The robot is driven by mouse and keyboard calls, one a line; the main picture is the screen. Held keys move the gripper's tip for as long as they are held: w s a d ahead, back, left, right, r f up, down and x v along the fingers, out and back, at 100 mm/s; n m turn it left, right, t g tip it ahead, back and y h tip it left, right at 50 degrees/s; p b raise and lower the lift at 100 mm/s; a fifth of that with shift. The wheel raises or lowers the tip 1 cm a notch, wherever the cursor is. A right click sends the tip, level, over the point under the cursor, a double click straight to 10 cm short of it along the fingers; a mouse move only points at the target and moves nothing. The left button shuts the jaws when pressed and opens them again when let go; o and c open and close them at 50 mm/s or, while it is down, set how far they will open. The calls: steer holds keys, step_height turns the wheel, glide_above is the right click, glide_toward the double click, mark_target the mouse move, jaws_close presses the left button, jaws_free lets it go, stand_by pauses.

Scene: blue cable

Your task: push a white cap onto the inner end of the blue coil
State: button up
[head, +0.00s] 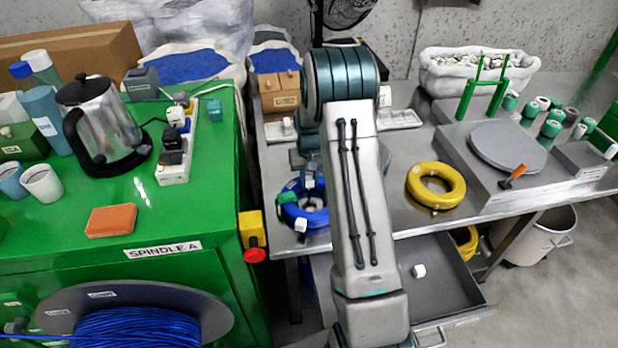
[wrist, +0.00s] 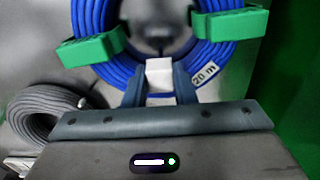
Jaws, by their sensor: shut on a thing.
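The blue coil (wrist: 90,20) fills the top of the wrist view, bound by green clips (wrist: 93,47) and marked with a "20 m" label. My gripper (wrist: 160,86) is shut on a small white cap (wrist: 159,70), held between its fingertips at the coil's near edge. I cannot tell whether the cap touches a cable end; the inner end is not clear. In the head view the blue coil (head: 318,217) lies on the metal bench left of my arm, with small white pieces on it.
A grey cable coil (wrist: 40,112) lies at the left in the wrist view. A yellow coil (head: 436,187) sits on the bench right of my arm. An open drawer (head: 450,285) below holds a white cap (head: 419,271). The green cabinet (head: 215,200) stands close at the left.

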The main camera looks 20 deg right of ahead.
mark_target(309, 178)
steer(key=shift+f+b, duration=1)
steer(key=shift+b, duration=0.05)
stand_by(1.9)
steer(key=o, duration=1.2)
steer(key=shift+r, duration=0.15)
steer(key=shift+r+p, duration=2)
steer(key=shift+r, duration=1.35)
